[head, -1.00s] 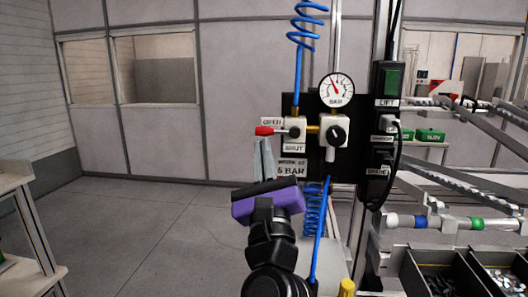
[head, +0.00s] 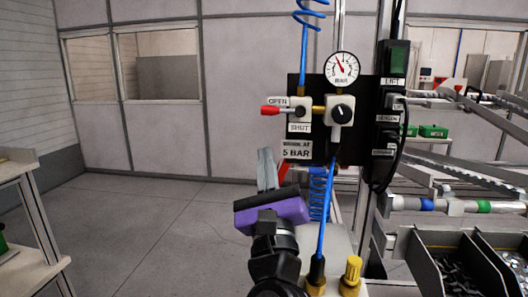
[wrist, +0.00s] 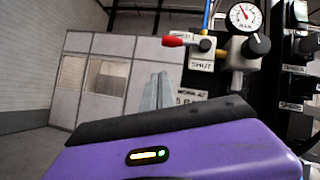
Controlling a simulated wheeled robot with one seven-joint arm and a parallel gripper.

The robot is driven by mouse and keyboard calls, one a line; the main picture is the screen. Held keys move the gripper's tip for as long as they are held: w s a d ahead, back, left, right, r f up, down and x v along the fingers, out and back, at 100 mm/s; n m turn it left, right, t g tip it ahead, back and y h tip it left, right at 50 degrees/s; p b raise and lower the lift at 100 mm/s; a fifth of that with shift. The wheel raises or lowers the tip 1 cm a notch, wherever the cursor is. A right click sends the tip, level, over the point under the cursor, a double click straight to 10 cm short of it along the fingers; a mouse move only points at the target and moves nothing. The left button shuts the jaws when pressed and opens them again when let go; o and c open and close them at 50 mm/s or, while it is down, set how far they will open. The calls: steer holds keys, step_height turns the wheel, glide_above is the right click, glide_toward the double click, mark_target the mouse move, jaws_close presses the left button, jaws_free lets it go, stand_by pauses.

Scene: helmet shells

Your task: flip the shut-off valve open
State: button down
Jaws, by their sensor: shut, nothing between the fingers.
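The shut-off valve (head: 300,110) is a white block on a black panel. Its red-tipped lever (head: 269,110) points left, level, just under the OPEN label (head: 277,101). The SHUT label (head: 299,128) is below the valve body. My gripper (head: 265,152) has a purple body and grey fingers pointing up, shut with nothing between them. The fingertips are below the lever and apart from it in the head view. In the wrist view, the fingers (wrist: 157,77) are below and a little left of the red lever (wrist: 173,41), with a gap.
A pressure gauge (head: 342,69) and black regulator knob (head: 342,112) sit right of the valve. A rack with parts bins (head: 455,265) stands at right, a bench (head: 25,200) at left. The floor between is clear.

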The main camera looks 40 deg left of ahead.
steer(key=s+a+v, duration=0.1)
steer(key=v, duration=0.7)
steer(key=shift+a+f, duration=0.1)
steer(key=shift+f, duration=0.05)
